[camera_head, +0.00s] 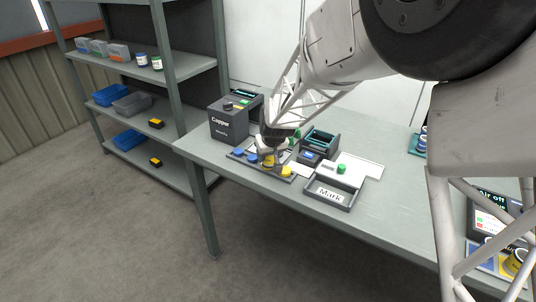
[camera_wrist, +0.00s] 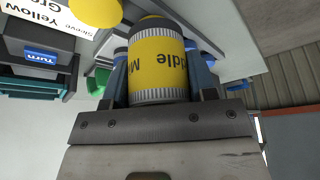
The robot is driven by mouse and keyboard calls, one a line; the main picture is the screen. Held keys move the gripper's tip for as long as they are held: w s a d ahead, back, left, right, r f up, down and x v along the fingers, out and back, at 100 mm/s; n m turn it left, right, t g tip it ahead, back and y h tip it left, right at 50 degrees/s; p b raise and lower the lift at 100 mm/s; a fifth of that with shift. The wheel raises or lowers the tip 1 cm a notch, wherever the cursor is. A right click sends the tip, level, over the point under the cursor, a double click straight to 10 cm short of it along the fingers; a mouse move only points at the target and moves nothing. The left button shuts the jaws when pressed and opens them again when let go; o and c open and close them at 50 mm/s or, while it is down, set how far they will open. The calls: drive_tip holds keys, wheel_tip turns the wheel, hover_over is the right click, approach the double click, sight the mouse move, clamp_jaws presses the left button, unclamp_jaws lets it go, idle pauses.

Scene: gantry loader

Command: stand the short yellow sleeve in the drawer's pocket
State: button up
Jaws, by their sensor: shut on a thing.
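A yellow sleeve (camera_wrist: 157,62) with ribbed pale ends and black lettering ending in "ddle" is between the fingers of my gripper (camera_wrist: 160,78) in the wrist view. The fingers are shut on its two sides. In the head view my gripper (camera_head: 270,148) is over the dark rack (camera_head: 262,171) on the bench, and the held sleeve (camera_head: 268,160) shows just under it. I cannot tell whether its lower end is clear of the rack. A dark box with a teal inside (camera_head: 320,140) stands behind and to the right; I cannot tell whether it is the drawer.
Blue caps (camera_head: 238,152) and a yellow one (camera_head: 286,171) sit along the rack. A dark "Cappe" machine (camera_head: 228,124) stands at the left. Bare bench (camera_head: 400,205) extends further right.

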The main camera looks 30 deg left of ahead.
drive_tip(key=w+d+r+m+t+h, duration=0.1)
drive_tip(key=w+d+r+m, duration=0.25)
drive_tip(key=w+d, duration=0.95)
drive_tip(key=w+d+r+m+h, duration=0.15)
drive_tip(key=w+d+r, duration=0.35)
drive_tip(key=d, duration=1.3)
drive_tip(key=w+d+r+m+t, duration=0.1)
drive_tip(key=w+d+r+m, duration=0.2)
drive_tip(key=w+d, duration=1.05)
drive_tip(key=a+f+n+y, duration=0.1)
drive_tip(key=a+f+n, duration=0.2)
drive_tip(key=a, duration=2.2)
drive_tip(key=s+a+f+n, duration=0.1)
drive_tip(key=s+a, duration=0.2)
drive_tip(key=a, duration=0.7)
drive_tip(key=s+a+f+n+g+y, duration=0.1)
drive_tip(key=s+a+f+n, duration=0.1)
drive_tip(key=a, duration=0.9)
drive_tip(key=s+a+f+n, duration=0.2)
drive_tip(key=s+a, duration=0.2)
drive_tip(key=a, duration=0.7)
drive_tip(key=shift+s+a+f+g, duration=0.2)
drive_tip(key=shift+s+a+g, duration=0.05)
drive_tip(key=shift+s+g, duration=0.15)
drive_tip(key=shift+y, duration=0.25)
drive_tip(key=shift+w+f, duration=0.1)
drive_tip(key=shift+f, duration=0.2)
drive_tip(key=shift+f, duration=2.85)
